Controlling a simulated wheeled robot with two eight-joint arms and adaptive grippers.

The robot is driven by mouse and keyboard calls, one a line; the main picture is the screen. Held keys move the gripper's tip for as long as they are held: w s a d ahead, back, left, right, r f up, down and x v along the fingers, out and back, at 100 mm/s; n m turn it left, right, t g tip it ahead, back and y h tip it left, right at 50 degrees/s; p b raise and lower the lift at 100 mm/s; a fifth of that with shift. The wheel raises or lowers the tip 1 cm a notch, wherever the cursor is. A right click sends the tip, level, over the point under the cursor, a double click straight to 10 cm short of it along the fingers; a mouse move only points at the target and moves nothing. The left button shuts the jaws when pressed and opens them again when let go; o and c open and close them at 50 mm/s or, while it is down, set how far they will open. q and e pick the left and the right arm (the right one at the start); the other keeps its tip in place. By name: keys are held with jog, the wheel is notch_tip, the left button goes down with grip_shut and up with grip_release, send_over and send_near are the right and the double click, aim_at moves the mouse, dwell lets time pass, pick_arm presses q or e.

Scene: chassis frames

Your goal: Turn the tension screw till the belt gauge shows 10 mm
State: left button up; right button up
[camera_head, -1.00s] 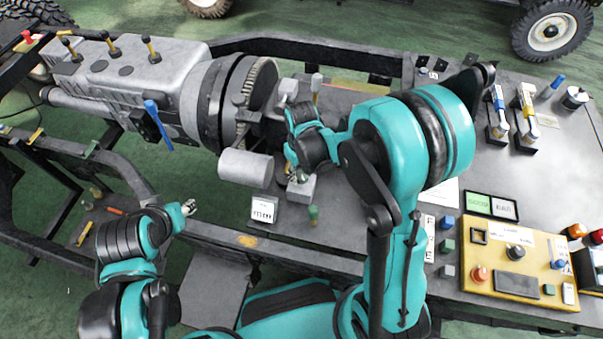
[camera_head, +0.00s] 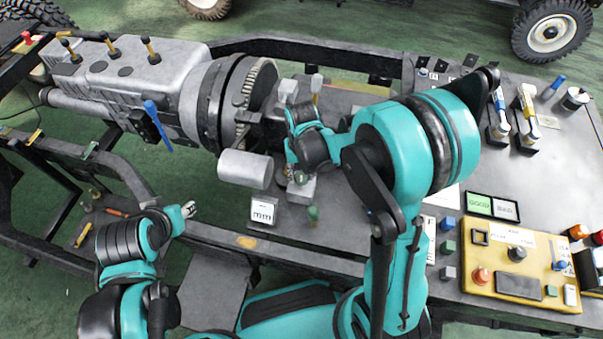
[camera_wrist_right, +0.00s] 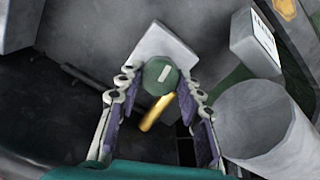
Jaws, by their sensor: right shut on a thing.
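The tension screw has a green head with a white mark (camera_wrist_right: 160,76) and sits by a pale grey block in the right wrist view. My right gripper (camera_wrist_right: 152,92) has its fingers on both sides of this head and is shut on it. In the head view the right gripper (camera_head: 298,172) reaches down beside the grey cylinder, and its wrist partly hides the screw. The white belt gauge (camera_head: 264,211) stands left of it on the bench; its reading is too small to make out. My left gripper (camera_head: 188,209) is apart from it, lower left; its opening is unclear.
A grey cylinder (camera_head: 245,169) lies close left of my right gripper. The large grey engine housing (camera_head: 130,75) is at the left. A yellow control panel (camera_head: 515,265) is at the right. A yellow bar (camera_wrist_right: 157,110) lies beneath the screw head.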

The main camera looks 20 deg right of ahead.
aim_at(302, 176)
jog(key=o, duration=1.2)
jog(key=shift+c, duration=0.2)
jog(key=shift+r, duration=0.1)
notch_tip(302, 176, up, 12)
jog(key=s+d+r+t, duration=0.1)
jog(key=s+d+t, duration=0.1)
jog(key=s, duration=0.3)
jog(key=s+d+r+n+t, duration=0.1)
jog(key=s+r+t, duration=0.1)
jog(key=s+t, duration=0.3)
jog(key=shift+s+d+r, duration=0.2)
jog(key=shift+s+d, duration=0.2)
jog(key=shift+s, duration=0.05)
